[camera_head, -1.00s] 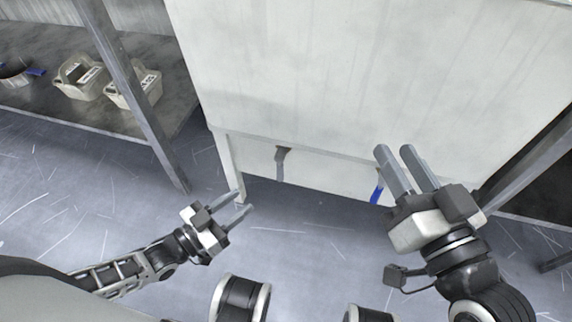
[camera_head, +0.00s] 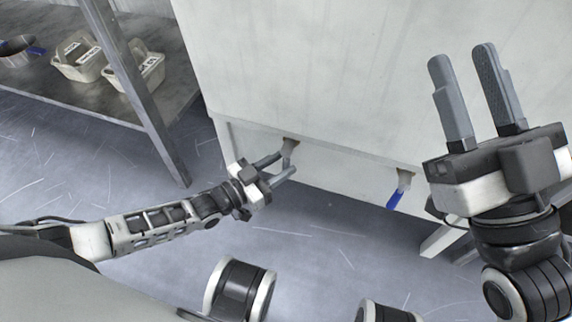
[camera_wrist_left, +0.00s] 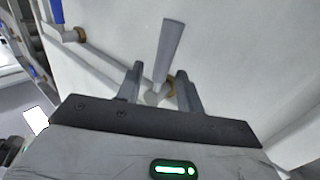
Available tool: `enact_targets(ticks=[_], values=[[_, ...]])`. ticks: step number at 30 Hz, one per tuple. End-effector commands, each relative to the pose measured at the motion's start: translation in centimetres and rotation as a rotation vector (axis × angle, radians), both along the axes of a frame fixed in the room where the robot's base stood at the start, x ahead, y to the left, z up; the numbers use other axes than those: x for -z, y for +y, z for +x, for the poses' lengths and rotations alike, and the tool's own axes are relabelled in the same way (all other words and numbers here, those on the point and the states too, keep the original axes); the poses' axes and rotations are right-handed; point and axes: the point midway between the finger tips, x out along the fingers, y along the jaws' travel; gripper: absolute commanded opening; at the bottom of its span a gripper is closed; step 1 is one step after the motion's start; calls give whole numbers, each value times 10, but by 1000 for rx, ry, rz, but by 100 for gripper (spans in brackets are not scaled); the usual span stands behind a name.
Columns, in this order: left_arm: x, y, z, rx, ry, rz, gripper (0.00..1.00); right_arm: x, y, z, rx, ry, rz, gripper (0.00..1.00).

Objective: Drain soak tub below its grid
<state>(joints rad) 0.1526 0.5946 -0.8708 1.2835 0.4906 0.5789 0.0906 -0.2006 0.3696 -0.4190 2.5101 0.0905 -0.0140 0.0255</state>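The soak tub (camera_head: 300,70) is a large pale tank standing in front of me; its inside and grid are not in view. Two drain valves sit low on its front. The left valve has a grey lever (camera_head: 289,149), which also shows in the left wrist view (camera_wrist_left: 168,48). The right valve has a blue lever (camera_head: 398,192). My left gripper (camera_head: 286,164) is open at the grey-lever valve, its fingers (camera_wrist_left: 158,72) apart on either side of the lever's base. I cannot tell whether they touch it. My right gripper (camera_head: 468,92) is open and empty, raised before the tub's right side.
A metal shelf (camera_head: 85,100) stands at the left with two pale caddies (camera_head: 80,56) (camera_head: 135,66) on it. Its upright post (camera_head: 135,92) is close to the tub's left side. The floor (camera_head: 90,165) below the valves is clear.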

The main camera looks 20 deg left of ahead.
Motion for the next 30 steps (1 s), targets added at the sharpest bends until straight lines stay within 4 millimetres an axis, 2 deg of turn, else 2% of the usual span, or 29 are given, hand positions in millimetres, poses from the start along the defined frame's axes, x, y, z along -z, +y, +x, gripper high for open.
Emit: enact_targets(ticks=[6, 15, 16, 18, 20, 28, 30], values=[[1, -11, 17, -1, -1, 1, 37, -10, 2, -8, 4, -123, -26, 32], [0, -13, 18, -1, 2, 1, 37, -12, 2, -9, 6, -137, -30, 32], [0, -13, 18, -1, 2, 1, 34, -12, 2, -9, 6, -137, -30, 32], [0, -13, 18, -1, 1, 1, 15, -12, 2, -9, 6, -137, -30, 32], [0, -13, 18, -1, 1, 1, 0, -12, 2, -9, 5, -137, -29, 32], [-1, -9, 17, -8, 1, 12, 0, -15, 2, -7, -1, -118, -23, 32], [-2, -4, 15, -17, 3, 27, 0, -7, 0, -2, 3, -32, -6, 32]])
